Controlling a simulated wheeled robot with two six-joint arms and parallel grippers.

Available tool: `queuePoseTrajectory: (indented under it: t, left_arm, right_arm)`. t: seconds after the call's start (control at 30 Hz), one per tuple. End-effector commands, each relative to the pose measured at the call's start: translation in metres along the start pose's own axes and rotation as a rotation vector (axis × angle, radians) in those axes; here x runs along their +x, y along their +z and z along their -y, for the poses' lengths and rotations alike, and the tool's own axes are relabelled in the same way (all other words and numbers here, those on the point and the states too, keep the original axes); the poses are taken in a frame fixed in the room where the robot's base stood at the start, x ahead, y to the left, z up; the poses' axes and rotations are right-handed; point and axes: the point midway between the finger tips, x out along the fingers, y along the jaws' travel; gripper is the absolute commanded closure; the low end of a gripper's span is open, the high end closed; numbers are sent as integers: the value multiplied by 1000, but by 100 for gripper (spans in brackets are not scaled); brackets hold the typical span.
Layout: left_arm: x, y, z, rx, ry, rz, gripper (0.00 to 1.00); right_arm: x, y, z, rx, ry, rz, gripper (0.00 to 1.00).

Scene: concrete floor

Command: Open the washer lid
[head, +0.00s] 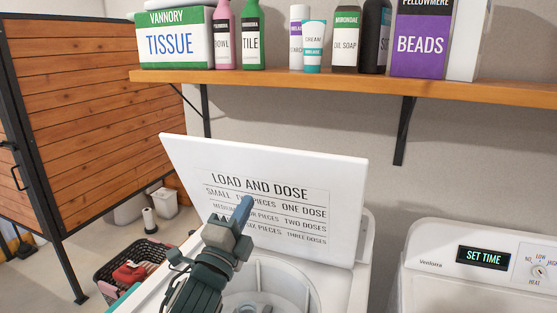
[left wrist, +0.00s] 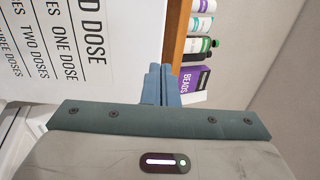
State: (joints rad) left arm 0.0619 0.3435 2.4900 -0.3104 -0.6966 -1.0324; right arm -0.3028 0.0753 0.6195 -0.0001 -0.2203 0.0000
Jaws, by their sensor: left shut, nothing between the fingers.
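The washer lid (head: 290,170) is a white panel with a "LOAD AND DOSE" chart on its inner face. It stands raised and tilted at the back of the washer, and the open drum (head: 268,285) shows below it. The lid's printed face also shows at the left of the left wrist view (left wrist: 60,50). My left gripper (head: 243,212) is in front of the chart, its blue fingers together and empty. In the left wrist view the fingers (left wrist: 160,85) are shut. Whether they touch the lid I cannot tell. My right gripper is not in view.
A wooden shelf (head: 300,82) with bottles and boxes runs along the wall above the lid. A dryer (head: 470,270) with a "SET TIME" display stands at the right. A dark basket (head: 125,262) with red cloth and a slatted wooden partition (head: 95,110) are at the left.

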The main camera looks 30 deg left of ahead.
Motion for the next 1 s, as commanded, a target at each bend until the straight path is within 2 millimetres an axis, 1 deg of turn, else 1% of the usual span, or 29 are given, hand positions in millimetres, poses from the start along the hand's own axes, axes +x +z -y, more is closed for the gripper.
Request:
queuePoseTrajectory:
  t: [0.03,0.3,0.53,0.57,0.6,0.8,0.9,1.0]
  left_arm:
    - [1,0,-2,-1,-5,1,100]
    - [13,1,-6,-3,-11,6,100]
    - [23,0,-4,1,-10,-1,100]
    - [33,0,3,0,-5,0,100]
    - [44,0,5,0,-3,0,100]
    - [88,0,6,0,-3,1,100]
    - [107,0,5,0,-3,1,100]
    - [122,0,5,1,-3,0,100]
  right_arm:
    - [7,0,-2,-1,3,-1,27]
    - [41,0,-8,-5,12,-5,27]
    - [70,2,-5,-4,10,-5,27]
    - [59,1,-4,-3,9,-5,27]
    - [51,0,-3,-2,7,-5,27]
    - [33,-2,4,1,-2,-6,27]
    - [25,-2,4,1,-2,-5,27]
    - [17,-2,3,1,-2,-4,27]
